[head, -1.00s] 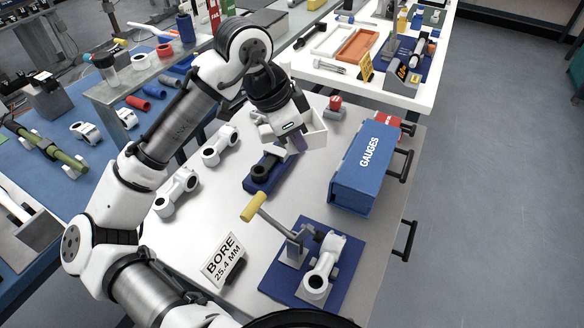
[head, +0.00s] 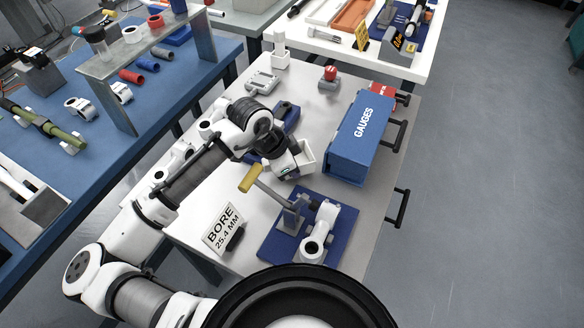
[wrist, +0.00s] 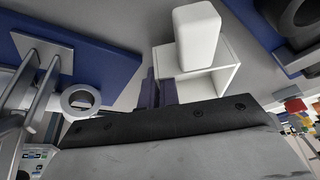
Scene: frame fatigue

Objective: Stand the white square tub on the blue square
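The white square tub (head: 307,154) is in my gripper (head: 290,168), above the grey table between the clamp fixture and the blue GAUGES box. In the wrist view the open tub (wrist: 226,70) shows beside the dark purple fingers (wrist: 160,92), which close on its left wall. A white rounded block (wrist: 197,38) overlaps the tub there; I cannot tell whether it is inside. A blue square plate (head: 267,243) lies on the table, in front of the tub. It carries a grey clamp and a white link part (head: 318,240). The plate also shows at upper left in the wrist view (wrist: 100,60).
The GAUGES box (head: 358,140) stands to the right. A yellow-handled lever (head: 250,179) rises close to my gripper. A BORE sign (head: 222,228) stands left of the plate. A blue holder (head: 288,115) is partly hidden by my arm. A red button (head: 329,76) sits farther back.

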